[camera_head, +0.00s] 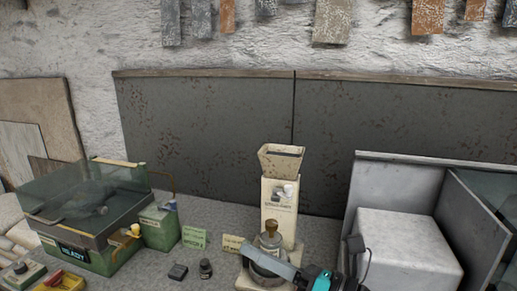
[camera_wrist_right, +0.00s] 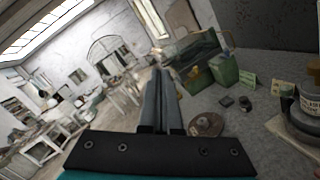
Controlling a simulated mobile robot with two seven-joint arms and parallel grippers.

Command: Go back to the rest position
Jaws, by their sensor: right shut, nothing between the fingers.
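My right gripper (camera_head: 250,250) comes in at the bottom of the head view. Its grey fingers are shut and empty and point left, in front of a labelled jar (camera_head: 270,241) with a brass-coloured top. In the right wrist view the shut fingers (camera_wrist_right: 163,72) point up the picture, with nothing between them. The jar (camera_wrist_right: 310,112) stands apart at the right edge there. My left gripper is in neither view.
A cream hopper unit (camera_head: 280,200) stands behind the jar. A green glass-topped machine (camera_head: 85,215) is at the left. Small dark items (camera_head: 178,272) and cards lie between. A pale block (camera_head: 405,250) sits in a grey-walled enclosure at the right.

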